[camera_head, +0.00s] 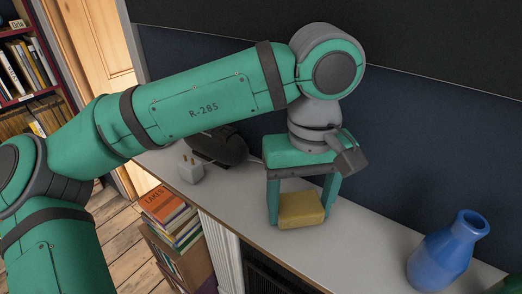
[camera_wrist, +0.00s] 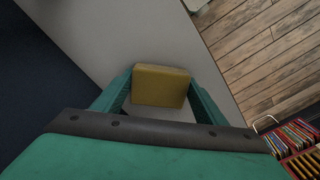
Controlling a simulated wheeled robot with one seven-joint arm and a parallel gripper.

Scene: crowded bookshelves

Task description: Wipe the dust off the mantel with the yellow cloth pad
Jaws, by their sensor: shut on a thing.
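The yellow cloth pad (camera_head: 302,210) is between the fingers of my gripper (camera_head: 301,205), low over the mantel (camera_head: 365,232). My gripper points down and is shut on the pad. In the wrist view the pad (camera_wrist: 160,86) fills the space between the two green fingers of my gripper (camera_wrist: 160,92). The white mantel top (camera_wrist: 115,35) shows beneath. The pad looks to be at or just above the surface; I cannot tell whether it touches. I make out no clear dust on the mantel.
A blue bottle (camera_head: 447,252) stands on the mantel at the right. A black object (camera_head: 218,148) and a small white block-like item (camera_head: 190,168) sit to the left of my gripper. A dark wall (camera_head: 215,62) rises behind.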

